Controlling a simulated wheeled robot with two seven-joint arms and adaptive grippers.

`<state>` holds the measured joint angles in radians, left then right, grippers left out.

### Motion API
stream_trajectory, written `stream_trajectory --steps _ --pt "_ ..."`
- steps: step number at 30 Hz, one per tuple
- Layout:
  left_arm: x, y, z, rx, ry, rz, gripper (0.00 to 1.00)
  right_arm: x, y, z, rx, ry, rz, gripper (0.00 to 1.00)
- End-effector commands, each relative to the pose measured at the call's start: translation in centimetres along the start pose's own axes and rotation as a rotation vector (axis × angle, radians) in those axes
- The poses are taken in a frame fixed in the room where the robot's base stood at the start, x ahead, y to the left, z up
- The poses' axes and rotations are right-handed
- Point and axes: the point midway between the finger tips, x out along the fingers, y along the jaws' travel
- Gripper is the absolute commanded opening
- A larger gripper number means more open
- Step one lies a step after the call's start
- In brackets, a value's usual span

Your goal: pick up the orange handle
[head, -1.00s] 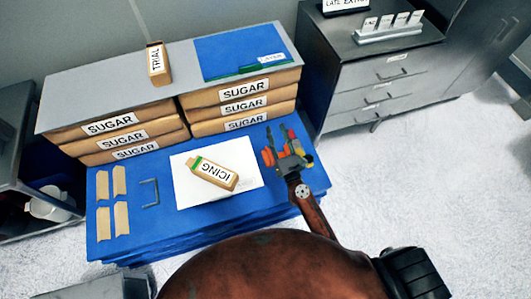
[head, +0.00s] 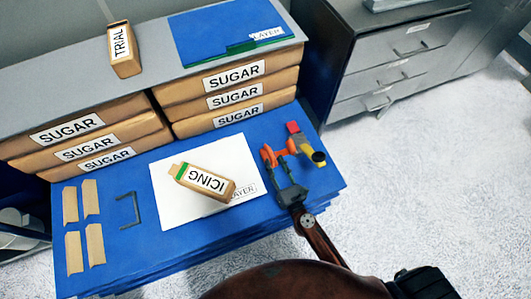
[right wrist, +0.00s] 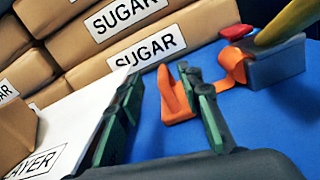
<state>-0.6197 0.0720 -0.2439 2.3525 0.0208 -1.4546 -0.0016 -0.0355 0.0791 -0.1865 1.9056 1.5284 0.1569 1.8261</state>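The orange handle (head: 269,156) lies at the right side of the blue table top (head: 110,250). Its upright part also shows in the right wrist view (right wrist: 174,97). A second orange piece (right wrist: 234,66) meets a grey block with a yellow bar beside it. My right gripper (head: 287,183) is open just in front of the handle. In the right wrist view its dark green fingers (right wrist: 163,105) are apart, with the handle visible between them beyond the tips, closer to the right finger. Whether a finger touches it I cannot tell. My left gripper is out of view.
An icing packet (head: 206,183) lies on a white sheet (head: 170,212) left of the gripper. Stacked sugar bags (head: 236,76) stand behind. Several tan packets (head: 95,245) and a grey bracket (head: 128,210) lie at the left. A red-and-yellow tool (head: 303,142) lies beside the handle.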

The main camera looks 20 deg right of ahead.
Motion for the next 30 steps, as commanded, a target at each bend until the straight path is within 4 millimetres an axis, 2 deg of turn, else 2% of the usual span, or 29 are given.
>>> stream_trajectory --steps 1,3,7,12,17,21,24,30 --pt "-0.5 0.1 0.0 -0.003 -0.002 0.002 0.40 -0.1 -0.3 -1.2 0.000 0.009 -0.002 0.33" --pt "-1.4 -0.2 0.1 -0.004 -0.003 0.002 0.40 -0.2 -0.4 -1.6 0.000 0.012 -0.003 0.33" --pt "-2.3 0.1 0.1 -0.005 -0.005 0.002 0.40 0.2 -0.4 -1.7 0.000 0.012 -0.003 0.33" --pt "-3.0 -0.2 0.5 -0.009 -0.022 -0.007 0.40 2.0 -0.3 -1.5 0.000 0.010 -0.003 0.33" --pt "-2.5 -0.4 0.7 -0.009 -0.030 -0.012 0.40 3.6 -0.3 -1.4 0.000 0.010 -0.003 0.33" --pt "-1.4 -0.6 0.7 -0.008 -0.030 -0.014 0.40 5.8 -0.2 -1.3 -0.001 0.010 -0.002 0.33" --pt "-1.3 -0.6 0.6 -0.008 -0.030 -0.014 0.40 7.0 -0.2 -1.5 -0.001 0.012 -0.003 0.33" --pt "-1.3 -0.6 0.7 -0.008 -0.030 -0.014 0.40 7.7 -0.2 -1.6 0.000 0.013 -0.004 0.33"
